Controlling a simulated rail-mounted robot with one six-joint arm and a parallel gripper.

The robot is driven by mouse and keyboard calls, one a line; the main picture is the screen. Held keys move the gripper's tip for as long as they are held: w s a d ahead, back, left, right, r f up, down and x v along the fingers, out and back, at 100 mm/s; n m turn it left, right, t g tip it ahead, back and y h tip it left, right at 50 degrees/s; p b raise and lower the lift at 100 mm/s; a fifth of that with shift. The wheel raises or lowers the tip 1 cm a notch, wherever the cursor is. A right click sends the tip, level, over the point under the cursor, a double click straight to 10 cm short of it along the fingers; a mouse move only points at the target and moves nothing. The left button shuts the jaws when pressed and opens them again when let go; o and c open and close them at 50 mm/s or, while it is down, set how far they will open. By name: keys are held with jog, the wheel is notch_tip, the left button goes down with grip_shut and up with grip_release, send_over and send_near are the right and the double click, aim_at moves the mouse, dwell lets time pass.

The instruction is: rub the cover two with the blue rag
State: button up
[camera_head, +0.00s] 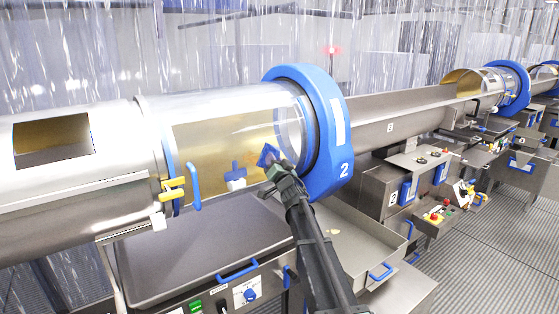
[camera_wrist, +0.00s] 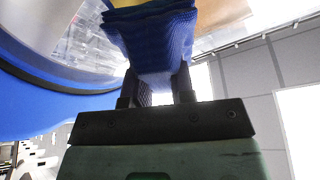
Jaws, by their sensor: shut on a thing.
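The blue rag (camera_head: 267,155) is held at the tip of my gripper (camera_head: 278,171). In the wrist view the blue rag (camera_wrist: 155,35) hangs in folds between the two dark fingers of my gripper (camera_wrist: 157,88). Cover two is the clear cylindrical cover (camera_head: 215,125) of the drum, left of the blue ring marked 2 (camera_head: 335,125). The rag is in front of the cover's right part, close to the ring. I cannot tell whether the rag touches the cover.
A blue handle (camera_head: 194,187) and yellow latches (camera_head: 173,188) sit at the cover's left end. A steel cabinet (camera_head: 200,250) stands below, with a tray (camera_head: 345,235) to its right. More drums and control boxes stand at the right. The floor at far right is clear.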

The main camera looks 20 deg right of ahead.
jog(key=shift+s+a, duration=0.4)
jog(key=shift+a, duration=0.75)
jog(key=shift+s+a, duration=0.35)
jog(key=shift+a, duration=0.8)
jog(key=shift+s+a, duration=0.4)
jog(key=shift+a, duration=0.75)
jog(key=shift+s+a, duration=0.25)
jog(key=shift+a, duration=0.55)
jog(key=shift+s+a, duration=0.2)
jog(key=shift+a, duration=0.6)
jog(key=shift+s+f, duration=0.1)
jog(key=shift+s, duration=0.4)
jog(key=shift+s+d, duration=0.3)
jog(key=shift+s, duration=0.45)
jog(key=shift+s+d, duration=0.3)
jog(key=shift+s, duration=0.5)
jog(key=shift+s+d, duration=0.3)
jog(key=shift+s, duration=0.45)
jog(key=s, duration=0.1)
jog(key=s+d, duration=0.1)
jog(key=s, duration=0.1)
jog(key=shift+w, duration=0.2)
